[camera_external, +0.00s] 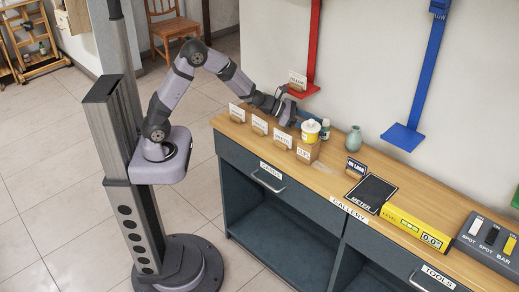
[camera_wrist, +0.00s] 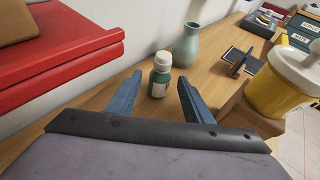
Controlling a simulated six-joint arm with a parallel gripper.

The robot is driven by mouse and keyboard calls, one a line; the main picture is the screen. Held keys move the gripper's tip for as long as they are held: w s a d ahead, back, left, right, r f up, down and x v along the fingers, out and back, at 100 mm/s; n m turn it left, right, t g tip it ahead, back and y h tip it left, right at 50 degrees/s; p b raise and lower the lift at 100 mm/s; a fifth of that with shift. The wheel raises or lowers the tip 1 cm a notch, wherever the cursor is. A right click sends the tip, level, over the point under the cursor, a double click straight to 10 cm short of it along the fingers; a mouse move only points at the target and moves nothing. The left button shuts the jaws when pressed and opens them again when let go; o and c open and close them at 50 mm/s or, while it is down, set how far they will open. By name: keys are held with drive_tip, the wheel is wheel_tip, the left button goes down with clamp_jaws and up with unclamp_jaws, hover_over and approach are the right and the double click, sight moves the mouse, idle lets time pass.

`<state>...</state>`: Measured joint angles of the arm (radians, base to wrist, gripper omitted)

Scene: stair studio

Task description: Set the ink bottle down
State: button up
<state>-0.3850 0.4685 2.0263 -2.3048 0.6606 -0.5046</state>
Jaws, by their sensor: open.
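The ink bottle (camera_wrist: 159,78) is a small dark green bottle with a white cap and a pale label. It stands upright on the wooden counter top (camera_external: 349,184). In the external view the bottle (camera_external: 325,130) shows just right of my gripper (camera_external: 297,117), behind a yellow and white tub. In the wrist view my gripper (camera_wrist: 158,82) is open, with one blue finger on each side of the bottle in the picture. Gaps show between the bottle and both fingers. I cannot tell how far the fingertips reach along it.
A red wall shelf (camera_wrist: 78,42) is close at the left in the wrist view. The yellow tub (camera_external: 311,132) on a wooden block (camera_external: 307,151) is close on the other side. A grey-green vase (camera_external: 353,139) stands beyond the bottle. Small cards (camera_external: 260,124) line the counter's front.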

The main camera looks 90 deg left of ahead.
drive_tip(key=v, duration=1)
drive_tip(key=shift+s, duration=0.2)
